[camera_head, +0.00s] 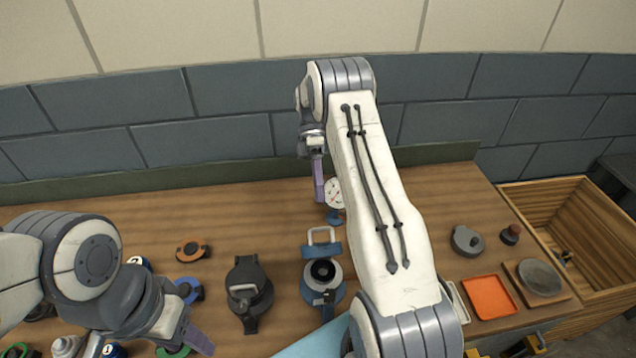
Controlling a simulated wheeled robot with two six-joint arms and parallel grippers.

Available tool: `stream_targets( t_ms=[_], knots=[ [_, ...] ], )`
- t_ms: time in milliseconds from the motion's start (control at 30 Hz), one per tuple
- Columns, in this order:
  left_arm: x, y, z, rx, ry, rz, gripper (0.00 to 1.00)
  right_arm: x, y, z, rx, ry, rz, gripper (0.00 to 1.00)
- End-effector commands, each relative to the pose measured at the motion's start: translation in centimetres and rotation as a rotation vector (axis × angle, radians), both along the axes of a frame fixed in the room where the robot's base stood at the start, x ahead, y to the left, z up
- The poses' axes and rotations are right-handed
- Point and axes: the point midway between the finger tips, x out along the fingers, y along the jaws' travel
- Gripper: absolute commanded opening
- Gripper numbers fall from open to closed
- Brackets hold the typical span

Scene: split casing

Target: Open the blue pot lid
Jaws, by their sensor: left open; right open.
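The blue pot (337,296) stands near the table's middle, its round grey top and dark inside showing. Its blue lid (322,252) with a pale handle (322,235) appears swung up at the back of the pot. My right gripper (319,198) is open and empty, pointing down behind and above the lid, apart from the handle. My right arm hides the area right of the pot. My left gripper (202,345) is open at the bottom left, away from the pot; its fingertips are only partly visible.
A black lidded pot (248,300) stands left of the blue one. A dial gauge (334,192) stands behind it. Orange (192,250) and blue (189,291) round parts lie left. An orange tray (489,297), a grey bowl (541,277) and a wooden crate (545,205) are at right.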

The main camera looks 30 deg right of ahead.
Motion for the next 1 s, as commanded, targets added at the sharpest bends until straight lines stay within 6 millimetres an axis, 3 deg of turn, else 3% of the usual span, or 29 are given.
stream_targets(
  t_ms=[300,700,800,867,1000],
  knots=[
    [0.0,0.0,-1.2,0.000,0.000,0.002,0.50,2.4,-1.0,2.1,-0.002,0.000,0.000,0.42],
    [0.0,0.0,-1.2,0.000,0.000,0.001,0.50,2.7,-1.1,2.6,-0.001,0.000,0.001,0.42],
    [0.0,0.0,-1.3,0.000,0.000,0.001,0.50,2.7,-0.8,2.8,-0.008,-0.002,0.002,0.04],
    [0.0,0.0,-1.4,0.000,0.000,0.001,0.50,2.8,0.1,3.1,-0.029,-0.011,0.005,0.00],
    [0.0,0.0,-1.9,0.000,0.000,0.001,0.50,2.7,4.7,4.7,-0.150,-0.067,0.001,0.00]
  ],
)
